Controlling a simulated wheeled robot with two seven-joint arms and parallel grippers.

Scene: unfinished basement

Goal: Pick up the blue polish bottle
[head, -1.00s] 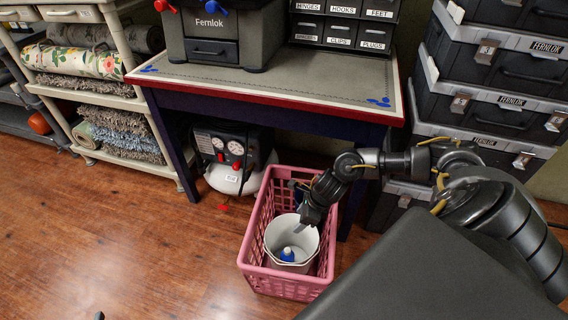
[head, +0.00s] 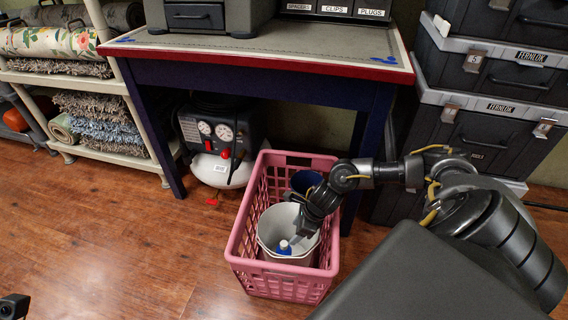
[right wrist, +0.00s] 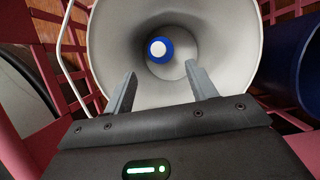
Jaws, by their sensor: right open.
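The blue polish bottle (head: 284,251), with a white cap, stands inside a pale grey bucket (head: 268,226). The bucket sits in a pink crate (head: 240,230) on the floor. My right gripper (head: 297,240) reaches down into the bucket mouth, just beside and above the bottle. In the right wrist view the bottle (right wrist: 159,50) is seen from its cap end, deep in the bucket (right wrist: 225,60). The two fingers of the right gripper (right wrist: 161,88) are apart and empty, with the bottle beyond them, between their lines. The bottle's lower part is hidden.
A dark blue container (head: 305,181) stands in the crate behind the bucket, also in the right wrist view (right wrist: 297,75). The workbench (head: 270,55) rises behind the crate. A compressor (head: 215,170) is at left, stacked toolboxes (head: 480,135) at right.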

